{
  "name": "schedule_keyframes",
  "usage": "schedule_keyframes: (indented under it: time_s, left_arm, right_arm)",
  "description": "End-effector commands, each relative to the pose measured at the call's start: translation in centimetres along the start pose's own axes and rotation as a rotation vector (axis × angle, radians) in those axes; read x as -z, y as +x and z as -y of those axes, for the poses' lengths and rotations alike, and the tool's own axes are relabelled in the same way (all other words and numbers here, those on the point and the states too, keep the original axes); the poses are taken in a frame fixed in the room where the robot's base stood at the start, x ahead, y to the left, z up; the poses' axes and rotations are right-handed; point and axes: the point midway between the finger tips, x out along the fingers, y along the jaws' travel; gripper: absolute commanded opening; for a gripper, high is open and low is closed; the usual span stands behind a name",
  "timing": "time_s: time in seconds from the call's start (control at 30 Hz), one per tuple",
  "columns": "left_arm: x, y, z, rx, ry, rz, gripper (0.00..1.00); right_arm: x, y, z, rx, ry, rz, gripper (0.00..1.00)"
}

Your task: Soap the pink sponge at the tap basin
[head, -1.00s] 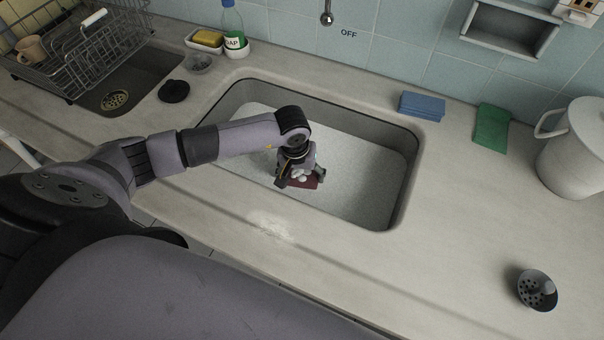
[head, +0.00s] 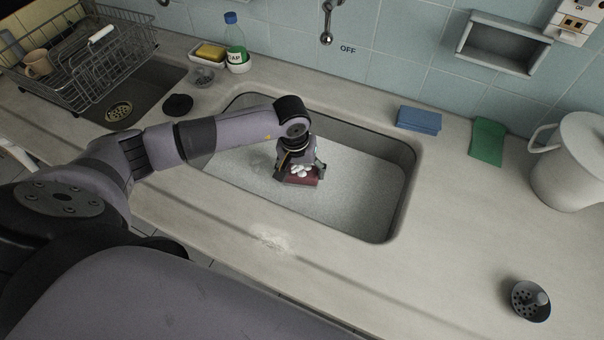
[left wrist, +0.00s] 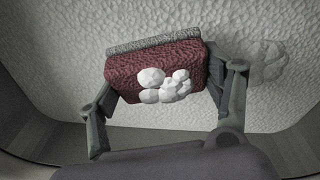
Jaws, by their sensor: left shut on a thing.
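The sponge (head: 301,182) is dark pink-red with a grey scouring layer and white foam blobs on it. My left gripper (head: 300,174) is shut on it inside the tap basin (head: 345,195). In the left wrist view the sponge (left wrist: 155,75) sits between the two fingers of the gripper (left wrist: 163,90), with the foam on its near face. The basin floor looks pale and grainy, like suds. The tap (head: 327,38) is on the tiled wall above, beside the word OFF. A soap bottle (head: 235,50) with green liquid stands behind the basin. My right gripper is not in view.
A yellow sponge in a dish (head: 209,53), a black stopper (head: 178,105) and a dish rack (head: 75,60) are left. A blue sponge (head: 419,119), green cloth (head: 488,141), white jug (head: 572,165) and strainer (head: 530,300) are right. The front counter is mostly clear.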

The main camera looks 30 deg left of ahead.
Motion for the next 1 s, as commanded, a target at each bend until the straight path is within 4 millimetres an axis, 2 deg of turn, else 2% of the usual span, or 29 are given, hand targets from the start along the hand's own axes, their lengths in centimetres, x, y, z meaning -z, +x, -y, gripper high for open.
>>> schedule_keyframes:
  time_s: [1.0]
  left_arm:
    - [2.8, -6.7, 0.1, 0.001, 0.000, -0.001, 0.50]
  right_arm:
    - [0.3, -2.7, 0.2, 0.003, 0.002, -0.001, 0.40]
